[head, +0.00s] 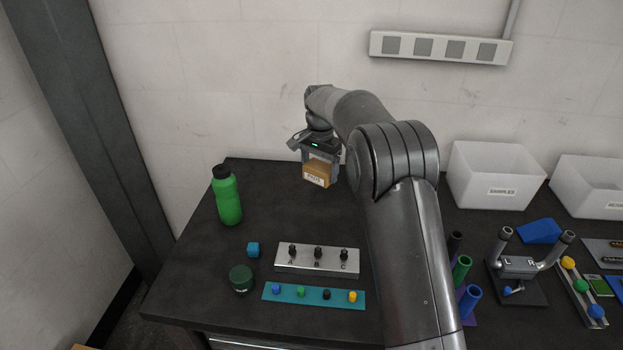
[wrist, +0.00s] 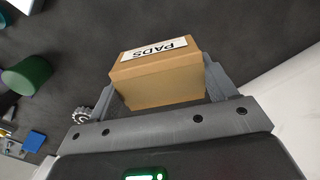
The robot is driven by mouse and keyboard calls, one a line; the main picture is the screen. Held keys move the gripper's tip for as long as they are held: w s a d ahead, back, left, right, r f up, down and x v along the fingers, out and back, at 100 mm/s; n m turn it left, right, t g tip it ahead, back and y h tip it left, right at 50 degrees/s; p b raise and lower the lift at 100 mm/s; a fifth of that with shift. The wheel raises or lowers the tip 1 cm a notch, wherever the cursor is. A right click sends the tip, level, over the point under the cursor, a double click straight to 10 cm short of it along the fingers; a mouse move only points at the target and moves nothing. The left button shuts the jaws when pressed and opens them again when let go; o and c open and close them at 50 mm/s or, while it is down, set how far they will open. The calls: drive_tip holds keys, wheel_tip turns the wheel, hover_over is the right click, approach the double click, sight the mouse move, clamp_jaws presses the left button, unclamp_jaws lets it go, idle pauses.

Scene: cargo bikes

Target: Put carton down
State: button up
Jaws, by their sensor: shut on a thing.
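The carton (head: 317,174) is a small brown box with a white label reading "PADS". My gripper (head: 320,172) is shut on it, with one finger on each side, at the back of the dark table near the wall. In the wrist view the carton (wrist: 158,82) sits between the two fingers of my gripper (wrist: 160,85), its label upside down. I cannot tell whether the carton's underside touches the table.
A green bottle (head: 227,196) stands left of the carton. White bins (head: 493,178) stand right.

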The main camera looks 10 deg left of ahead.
drive_tip(key=s+d+n, duration=0.3)
drive_tip(key=d+n, duration=0.3)
drive_tip(key=d, duration=1.5)
drive_tip(key=w+a+f, duration=0.1)
drive_tip(key=a+f, duration=0.1)
drive_tip(key=a, duration=0.1)
drive_tip(key=w+a+f, duration=0.1)
drive_tip(key=a+f, duration=0.1)
drive_tip(key=a, duration=0.1)
drive_tip(key=w+a+f, duration=0.2)
drive_tip(key=a, duration=0.2)
drive_tip(key=shift+w+a+f, duration=0.1)
drive_tip(key=shift+f, duration=2.1)
drive_tip(key=shift+f, duration=0.1)
drive_tip(key=o, duration=1.1)
